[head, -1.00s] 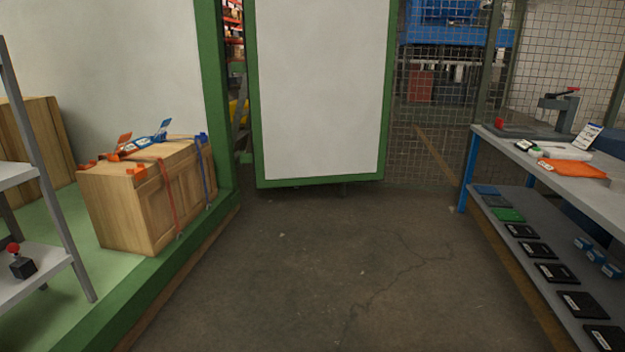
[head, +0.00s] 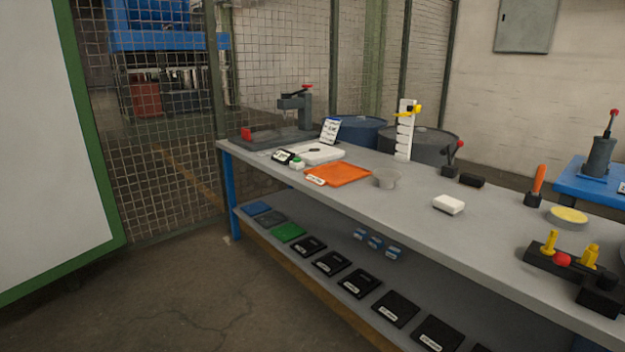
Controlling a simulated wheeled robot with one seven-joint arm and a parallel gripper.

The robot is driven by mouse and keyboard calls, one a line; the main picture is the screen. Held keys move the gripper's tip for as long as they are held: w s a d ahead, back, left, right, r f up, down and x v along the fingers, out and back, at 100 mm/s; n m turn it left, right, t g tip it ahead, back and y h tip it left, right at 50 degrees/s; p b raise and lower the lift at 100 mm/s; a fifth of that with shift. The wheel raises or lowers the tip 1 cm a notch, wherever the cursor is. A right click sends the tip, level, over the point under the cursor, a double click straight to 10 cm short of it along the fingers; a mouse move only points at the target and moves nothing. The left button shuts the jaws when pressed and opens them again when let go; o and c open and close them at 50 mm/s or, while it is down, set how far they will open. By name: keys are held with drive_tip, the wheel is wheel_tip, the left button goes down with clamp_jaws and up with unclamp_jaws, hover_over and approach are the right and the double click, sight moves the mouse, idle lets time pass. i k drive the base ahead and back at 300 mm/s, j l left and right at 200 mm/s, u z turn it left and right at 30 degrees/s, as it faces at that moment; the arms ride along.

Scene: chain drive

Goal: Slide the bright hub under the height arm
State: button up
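A white upright scale (head: 404,140) with dark marks stands at the back of the grey workbench, with a yellow arm (head: 408,111) near its top; this looks like the height arm. My gripper is not in view.
The workbench (head: 470,235) holds an orange mat (head: 338,174), a white scale plate (head: 318,153), a grey press (head: 296,115), a white block (head: 448,204) and a black fixture with yellow pegs (head: 565,268). The lower shelf holds several black trays. Floor at left is clear.

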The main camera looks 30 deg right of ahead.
sight(387, 176)
drive_tip(key=i+j+z, duration=0.15)
drive_tip(key=i+z, duration=0.2)
drive_tip(key=i+j+z, duration=0.2)
drive_tip(key=z, duration=0.15)
drive_tip(key=i+j+z, duration=0.6)
drive_tip(key=i+j, duration=0.15)
drive_tip(key=j, duration=0.25)
drive_tip(key=i+j+z, duration=0.3)
drive_tip(key=j, duration=0.4)
drive_tip(key=i+j+z, duration=0.1)
drive_tip(key=j, duration=0.25)
drive_tip(key=i+j+z, duration=0.15)
drive_tip(key=j, duration=0.25)
drive_tip(key=i+j+z, duration=0.1)
drive_tip(key=j, duration=0.3)
drive_tip(key=i, duration=0.1)
